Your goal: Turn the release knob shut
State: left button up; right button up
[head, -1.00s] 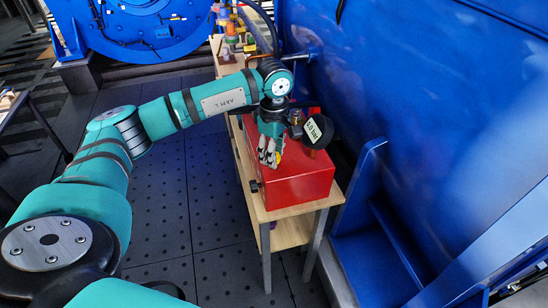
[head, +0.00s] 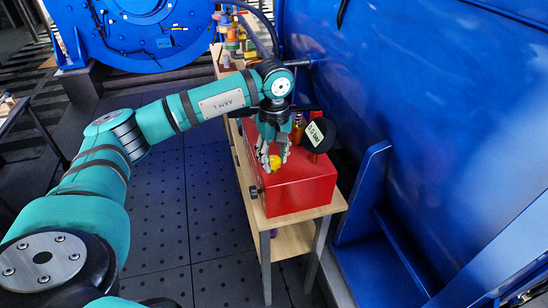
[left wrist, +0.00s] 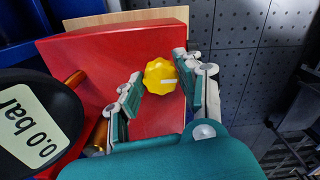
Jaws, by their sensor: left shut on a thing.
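The release knob is a yellow, ridged knob (head: 275,163) on top of a red box (head: 305,196). My left gripper (head: 273,158) reaches down over it from above and is shut on it. In the left wrist view, the knob (left wrist: 158,77) sits between the two fingers (left wrist: 158,70), with its white mark pointing right. A black round gauge (head: 320,135) beside the gripper reads 0.0 bar; its face (left wrist: 28,125) also shows in the left wrist view. My right gripper is not in view.
The red box stands on a narrow wooden bench (head: 292,238). A large blue housing (head: 430,100) rises close on the right. Several coloured items (head: 232,42) stand at the bench's far end. Dark floor (head: 165,215) lies open to the left.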

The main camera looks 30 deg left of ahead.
aim_at(274, 160)
pick_arm(q)
jog(key=shift+w+r, duration=0.1)
jog(key=o, duration=1.1)
jog(key=shift+o, duration=0.2)
notch_tip(274, 160, up, 12)
